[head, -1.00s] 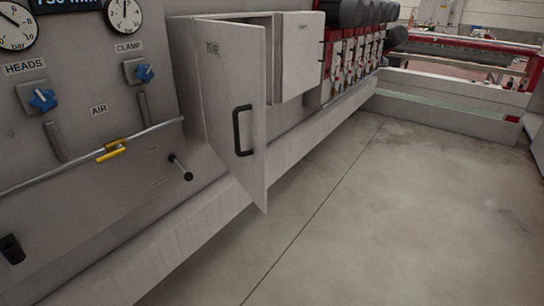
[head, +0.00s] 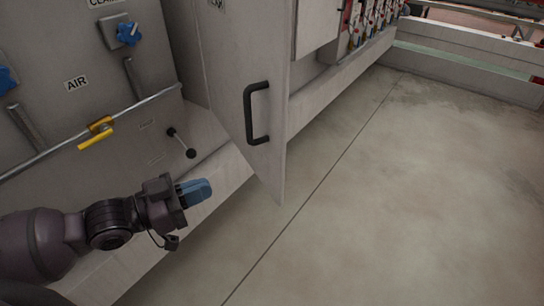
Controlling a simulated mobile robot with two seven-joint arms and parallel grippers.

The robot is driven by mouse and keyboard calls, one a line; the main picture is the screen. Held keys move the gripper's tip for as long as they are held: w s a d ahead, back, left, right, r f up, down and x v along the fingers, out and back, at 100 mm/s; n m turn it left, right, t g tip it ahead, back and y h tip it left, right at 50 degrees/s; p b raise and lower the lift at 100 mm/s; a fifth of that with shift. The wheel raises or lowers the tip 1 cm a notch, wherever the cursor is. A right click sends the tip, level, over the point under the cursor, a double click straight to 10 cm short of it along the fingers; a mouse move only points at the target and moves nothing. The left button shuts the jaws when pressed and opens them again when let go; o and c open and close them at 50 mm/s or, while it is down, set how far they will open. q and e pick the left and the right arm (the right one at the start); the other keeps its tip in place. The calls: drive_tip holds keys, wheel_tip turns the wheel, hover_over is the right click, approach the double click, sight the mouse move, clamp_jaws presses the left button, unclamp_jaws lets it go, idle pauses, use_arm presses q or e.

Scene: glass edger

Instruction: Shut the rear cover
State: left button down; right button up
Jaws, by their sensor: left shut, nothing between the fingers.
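The rear cover (head: 225,85) is a grey door panel that stands open, swung out from the machine front over the floor. Its black bar handle (head: 251,113) is on the face turned toward me. Its top is cut off by the picture's upper edge. My left gripper (head: 208,190) has blue fingers, is shut and empty, and is below and left of the handle, apart from the cover. My right gripper is out of view.
Left of the cover, the machine front carries a blue knob (head: 129,33), a yellow lever valve (head: 97,138) on a pipe, and a black-knobbed lever (head: 181,143). A grey ledge (head: 330,84) runs along the machine's foot. The concrete floor (head: 400,200) at right is clear.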

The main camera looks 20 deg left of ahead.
sight(275, 162)
use_arm(q)
drive_tip(key=x, duration=1.3)
drive_tip(key=shift+p, duration=0.4)
drive_tip(key=shift+w+d, duration=0.25)
drive_tip(key=shift+d, duration=0.1)
